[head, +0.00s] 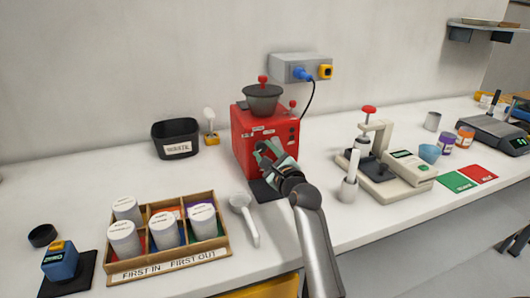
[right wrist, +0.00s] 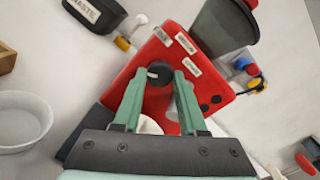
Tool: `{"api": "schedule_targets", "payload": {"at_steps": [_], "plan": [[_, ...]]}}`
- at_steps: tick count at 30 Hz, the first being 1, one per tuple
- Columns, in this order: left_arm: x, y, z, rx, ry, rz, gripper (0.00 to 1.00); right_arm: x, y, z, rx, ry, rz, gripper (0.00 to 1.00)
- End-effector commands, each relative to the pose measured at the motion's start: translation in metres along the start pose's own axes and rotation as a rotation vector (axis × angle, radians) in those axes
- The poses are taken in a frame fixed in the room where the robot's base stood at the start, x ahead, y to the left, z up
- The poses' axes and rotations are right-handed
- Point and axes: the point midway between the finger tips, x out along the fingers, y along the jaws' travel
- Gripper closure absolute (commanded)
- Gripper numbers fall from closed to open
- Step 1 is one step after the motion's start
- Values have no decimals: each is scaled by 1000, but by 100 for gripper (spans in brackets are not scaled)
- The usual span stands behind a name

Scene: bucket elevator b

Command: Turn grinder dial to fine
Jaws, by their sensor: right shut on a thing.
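The red grinder (head: 244,140) stands on the white counter against the wall, with a dark hopper (head: 262,98) and a red knob on top. The black round dial (right wrist: 159,73) with a white pointer mark sits on that face. The pointer is directed left in the right wrist view. My right gripper (head: 268,156) is at the grinder's front, its green fingers on either side of the dial and shut on it (right wrist: 159,82). In the head view the gripper hides the dial. My left gripper is not in view.
A wooden rack (head: 170,262) of white-lidded jars and a white scoop (head: 245,215) lie left of my arm. A black waste bin (head: 175,138) stands behind. A beige press (head: 385,165) and a white cylinder in a holder (head: 349,186) stand at right.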

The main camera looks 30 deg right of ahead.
Motion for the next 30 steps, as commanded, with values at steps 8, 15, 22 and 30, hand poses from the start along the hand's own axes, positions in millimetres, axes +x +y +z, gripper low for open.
{"api": "schedule_targets", "payload": {"at_steps": [8,15,22,30], "plan": [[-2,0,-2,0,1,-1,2,0,-1,1,-13,0,0,100],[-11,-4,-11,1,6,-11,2,0,-3,3,-107,5,3,100],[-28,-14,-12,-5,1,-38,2,0,-4,5,-289,14,10,100],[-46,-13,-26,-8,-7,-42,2,0,-4,5,-546,24,19,100]]}}
